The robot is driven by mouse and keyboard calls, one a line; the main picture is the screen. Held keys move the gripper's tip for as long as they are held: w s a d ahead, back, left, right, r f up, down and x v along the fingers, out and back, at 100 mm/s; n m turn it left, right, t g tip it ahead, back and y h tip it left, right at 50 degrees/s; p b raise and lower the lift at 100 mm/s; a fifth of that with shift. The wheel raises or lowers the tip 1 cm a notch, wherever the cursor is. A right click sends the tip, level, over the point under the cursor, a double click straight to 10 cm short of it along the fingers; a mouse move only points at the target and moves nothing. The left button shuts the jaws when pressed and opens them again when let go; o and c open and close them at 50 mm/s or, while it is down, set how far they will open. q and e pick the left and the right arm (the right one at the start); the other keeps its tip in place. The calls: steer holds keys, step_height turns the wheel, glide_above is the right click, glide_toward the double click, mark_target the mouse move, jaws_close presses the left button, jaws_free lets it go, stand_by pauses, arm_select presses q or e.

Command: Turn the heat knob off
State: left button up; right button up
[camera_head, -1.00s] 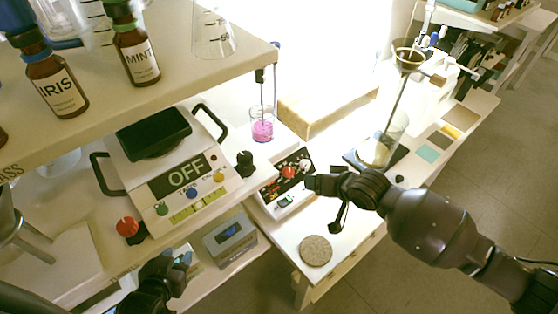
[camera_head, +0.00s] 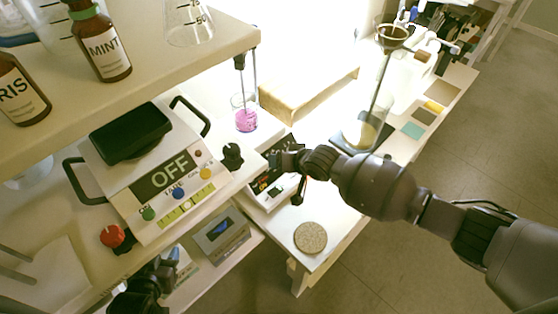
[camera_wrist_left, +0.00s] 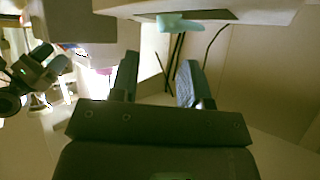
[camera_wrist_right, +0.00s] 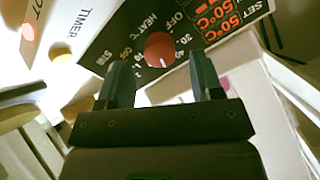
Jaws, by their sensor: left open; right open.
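The heat knob (camera_wrist_right: 160,48) is red and round on a black panel marked HEAT °C in the right wrist view. It lies just beyond and between the tips of my right gripper (camera_wrist_right: 160,72), which is open. In the head view my right gripper (camera_head: 283,160) is over the black control panel (camera_head: 262,182) and hides the knob. I cannot tell whether the fingers touch it. My left gripper (camera_wrist_left: 158,65) is open and empty; in the head view it is low at the left (camera_head: 168,265), beside the small grey box.
A balance-like device (camera_head: 165,180) reading OFF stands left of the panel, with another red knob (camera_head: 112,235) near it. A small grey box with a display (camera_head: 222,230) is below. A round disc (camera_head: 310,237) lies on the bench. A shelf with bottles (camera_head: 105,45) overhangs at left.

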arm_select(q)
steer(key=shift+w+f, duration=0.15)
steer(key=shift+f, duration=0.1)
arm_select(e)
steer(key=shift+x, duration=1.25)
arm_select(q)
steer(key=shift+a, duration=0.1)
arm_select(e)
steer(key=c, duration=0.9)
arm_select(q)
steer(key=shift+s+f, duration=0.1)
steer(key=shift+s, duration=0.15)
